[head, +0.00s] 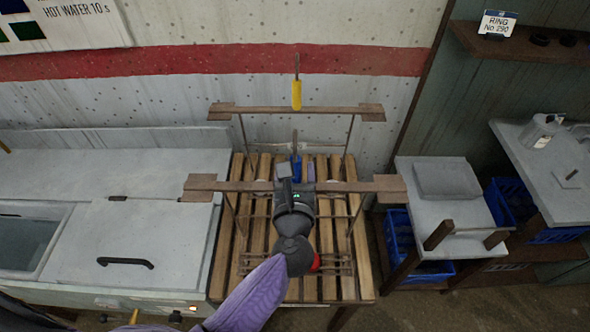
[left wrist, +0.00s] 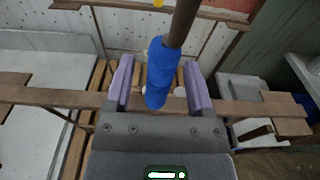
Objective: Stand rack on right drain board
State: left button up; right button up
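The rack has two brown rails, a near one (head: 350,187) and a far one (head: 260,110), with thin uprights and a wire frame low down. It appears upright over the slatted wooden drain board (head: 222,270); I cannot tell whether its base touches the slats. A blue handle (head: 296,168) is at the near rail and a yellow handle (head: 297,95) at the far rail. My left gripper (head: 297,180) is over the near rail. In the left wrist view its fingers are apart on either side of the blue handle (left wrist: 160,75), with gaps visible. My right gripper is out of view.
To the left is a grey counter with a lidded tank (head: 130,240) and an open water basin (head: 25,245). To the right is a small grey table (head: 440,215) with a blue crate (head: 400,235) below. The wall stands close behind the rack.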

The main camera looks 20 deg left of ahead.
pick_arm(q)
jog(key=shift+s+d+r, duration=0.1)
jog(key=shift+s+r, duration=0.05)
jog(key=shift+s, duration=0.1)
jog(key=v, duration=0.7)
jog(key=shift+p, duration=0.3)
